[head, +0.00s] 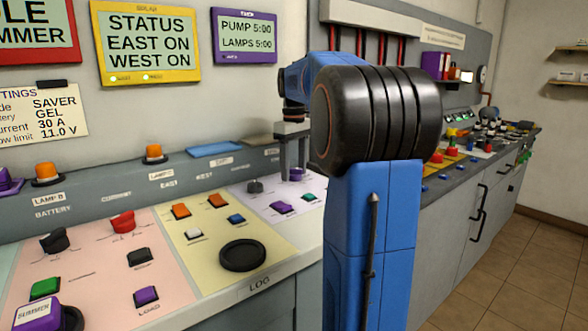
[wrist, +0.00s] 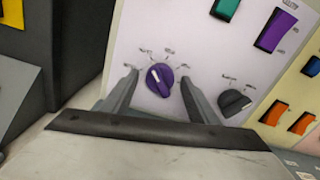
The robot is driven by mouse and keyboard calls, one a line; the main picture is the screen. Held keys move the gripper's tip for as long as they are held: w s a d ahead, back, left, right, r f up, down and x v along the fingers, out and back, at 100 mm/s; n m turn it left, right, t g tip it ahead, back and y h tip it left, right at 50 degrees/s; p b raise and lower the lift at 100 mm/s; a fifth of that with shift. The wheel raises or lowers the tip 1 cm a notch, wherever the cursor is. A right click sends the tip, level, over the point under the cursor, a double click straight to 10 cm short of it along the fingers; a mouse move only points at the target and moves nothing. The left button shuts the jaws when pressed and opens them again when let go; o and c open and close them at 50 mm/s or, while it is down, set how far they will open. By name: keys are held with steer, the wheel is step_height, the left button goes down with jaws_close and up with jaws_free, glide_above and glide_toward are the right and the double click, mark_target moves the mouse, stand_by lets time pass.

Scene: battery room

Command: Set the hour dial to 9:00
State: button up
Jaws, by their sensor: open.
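A purple knob (wrist: 160,80) with a white mark, which looks like the hour dial, sits on a pale lilac panel. Several small marks are printed around it, too blurred to read. The white mark is on the knob's upper left part in the wrist view. My gripper (wrist: 158,77) is open, with one finger on each side of the knob; I cannot tell whether either touches it. In the head view my gripper (head: 293,163) points down over the purple knob (head: 297,174), partly hidden by the fingers.
A dark knob (wrist: 235,103) sits close to the right finger in the wrist view. Purple (head: 282,208) and green (head: 309,197) rockers are nearby on the lilac panel.

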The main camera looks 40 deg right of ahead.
steer(key=c, duration=1)
steer(key=shift+c, duration=0.2)
steer(key=shift+m, duration=0.3)
steer(key=m, duration=0.4)
steer(key=shift+m, duration=2)
steer(key=o, duration=1)
